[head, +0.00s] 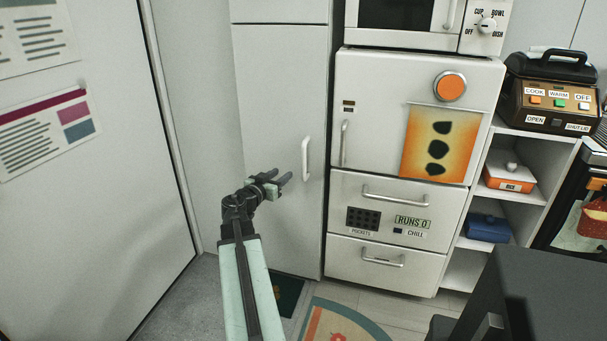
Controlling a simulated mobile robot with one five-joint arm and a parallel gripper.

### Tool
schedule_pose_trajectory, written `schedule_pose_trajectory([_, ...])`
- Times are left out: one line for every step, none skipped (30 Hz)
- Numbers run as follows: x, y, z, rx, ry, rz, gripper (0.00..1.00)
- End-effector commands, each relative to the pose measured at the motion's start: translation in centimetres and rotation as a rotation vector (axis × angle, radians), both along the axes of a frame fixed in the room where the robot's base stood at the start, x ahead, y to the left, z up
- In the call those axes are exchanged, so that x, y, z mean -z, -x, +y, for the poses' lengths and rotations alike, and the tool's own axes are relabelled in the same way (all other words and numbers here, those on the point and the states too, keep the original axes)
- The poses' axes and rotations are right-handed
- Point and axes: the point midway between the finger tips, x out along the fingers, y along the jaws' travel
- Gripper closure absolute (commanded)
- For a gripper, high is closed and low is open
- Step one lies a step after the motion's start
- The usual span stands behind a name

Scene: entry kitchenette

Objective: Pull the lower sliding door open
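A tall white cabinet stands left of centre in the head view. A seam near the top divides it, and its lower door (283,95) carries a vertical white handle (306,158) near the right edge. This door looks shut; whether it slides or swings I cannot tell. My gripper (289,177) is in front of this door, left of the handle and slightly below it. Its two dark fingers are apart, point right, and have nothing visible between them. They appear apart from the handle, though the depth gap is hard to judge.
Right of the cabinet is a white unit (375,90) with a handled door and two drawers (387,205), all shut. Shelves (515,200) hold an orange box and a blue box. A dark block (550,295) fills the lower right. Rugs (335,322) lie on the floor.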

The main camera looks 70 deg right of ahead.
Motion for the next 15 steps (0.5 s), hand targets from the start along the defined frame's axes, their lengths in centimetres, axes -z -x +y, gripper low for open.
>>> schedule_pose_trajectory([0.0, 1.8, -1.4, 0.012, 0.038, -0.009, 0.6])
schedule_pose_trajectory([-0.3, 2.6, -1.9, 0.014, 0.057, -0.014, 0.6])
schedule_pose_trajectory([-0.7, 3.2, -2.4, 0.015, 0.073, -0.019, 0.6])
schedule_pose_trajectory([-0.9, 3.5, -2.6, 0.015, 0.082, -0.021, 0.6])
schedule_pose_trajectory([-1.0, 3.7, -2.8, 0.015, 0.088, -0.022, 0.6])
schedule_pose_trajectory([-1.1, 3.8, -2.8, 0.015, 0.092, -0.023, 0.6])
schedule_pose_trajectory([-1.2, 3.8, -2.9, 0.015, 0.093, -0.024, 0.6])
schedule_pose_trajectory([-1.2, 3.8, -2.9, 0.014, 0.093, -0.024, 0.6])
schedule_pose_trajectory([-1.2, 3.8, -3.0, 0.014, 0.092, -0.024, 0.6])
schedule_pose_trajectory([-1.2, 3.8, -3.1, 0.014, 0.092, -0.024, 0.6])
schedule_pose_trajectory([-1.2, 3.8, -3.3, 0.015, 0.092, -0.024, 0.6])
schedule_pose_trajectory([-1.2, 3.8, -3.6, 0.015, 0.091, -0.024, 0.6])
schedule_pose_trajectory([-1.2, 3.8, -4.0, 0.015, 0.091, -0.024, 0.6])
schedule_pose_trajectory([-1.2, 3.8, -4.4, 0.014, 0.091, -0.024, 0.6])
schedule_pose_trajectory([-1.2, 3.9, -5.0, 0.014, 0.091, -0.023, 0.6])
